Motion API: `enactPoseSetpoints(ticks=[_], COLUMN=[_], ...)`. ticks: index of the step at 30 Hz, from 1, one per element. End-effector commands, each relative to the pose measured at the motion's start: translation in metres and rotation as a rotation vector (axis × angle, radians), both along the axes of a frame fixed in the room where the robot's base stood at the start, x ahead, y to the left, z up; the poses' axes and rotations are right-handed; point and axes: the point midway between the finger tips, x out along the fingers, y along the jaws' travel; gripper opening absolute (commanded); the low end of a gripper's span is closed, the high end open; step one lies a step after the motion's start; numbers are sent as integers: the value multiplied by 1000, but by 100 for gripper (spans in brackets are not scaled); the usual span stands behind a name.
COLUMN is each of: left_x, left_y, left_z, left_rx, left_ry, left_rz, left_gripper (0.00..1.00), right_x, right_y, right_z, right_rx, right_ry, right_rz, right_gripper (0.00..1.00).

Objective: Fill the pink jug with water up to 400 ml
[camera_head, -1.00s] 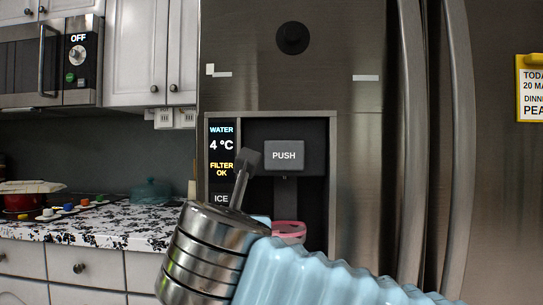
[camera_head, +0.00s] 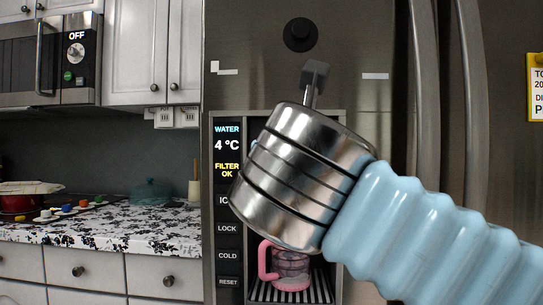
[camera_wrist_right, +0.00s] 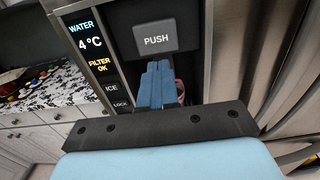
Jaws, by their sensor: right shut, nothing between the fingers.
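The pink jug (camera_head: 291,268) stands upright on the striped grate of the fridge dispenser (camera_head: 229,240) in the head view. Its handle points left, and my right arm hides its top. I cannot tell its water level. A bit of pink (camera_wrist_right: 181,91) shows behind my fingers in the right wrist view. My right gripper (camera_wrist_right: 158,68) has its blue fingers shut and empty, just below the grey PUSH pad (camera_wrist_right: 155,37) in that view; I cannot tell if they touch it. My right wrist hides the pad in the head view. My left gripper is not in view.
The dispenser panel (camera_head: 227,168) shows WATER, 4 °C and FILTER OK, with buttons below. Fridge door handles (camera_head: 422,100) stand at the right. A counter (camera_head: 120,228) with a teal pot (camera_head: 152,193) and a red pot (camera_head: 18,200) is at the left.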

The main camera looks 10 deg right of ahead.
Motion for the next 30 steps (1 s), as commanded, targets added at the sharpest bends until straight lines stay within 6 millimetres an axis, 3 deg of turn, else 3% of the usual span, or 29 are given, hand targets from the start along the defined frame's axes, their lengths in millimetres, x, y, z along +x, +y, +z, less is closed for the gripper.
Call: enactPoseSetpoints(ticks=[9,15,30], left_x=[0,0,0], left_y=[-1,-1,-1], left_z=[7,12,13], left_rx=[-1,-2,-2], left_ry=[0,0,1], left_rz=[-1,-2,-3], left_gripper=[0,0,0], right_x=[65,92,102], right_y=[-19,-26,-29], right_z=[1,1,0], right_rx=[-1,-1,0], right_ry=[1,1,-1], right_rz=[-2,0,1], right_gripper=[0,0,0])
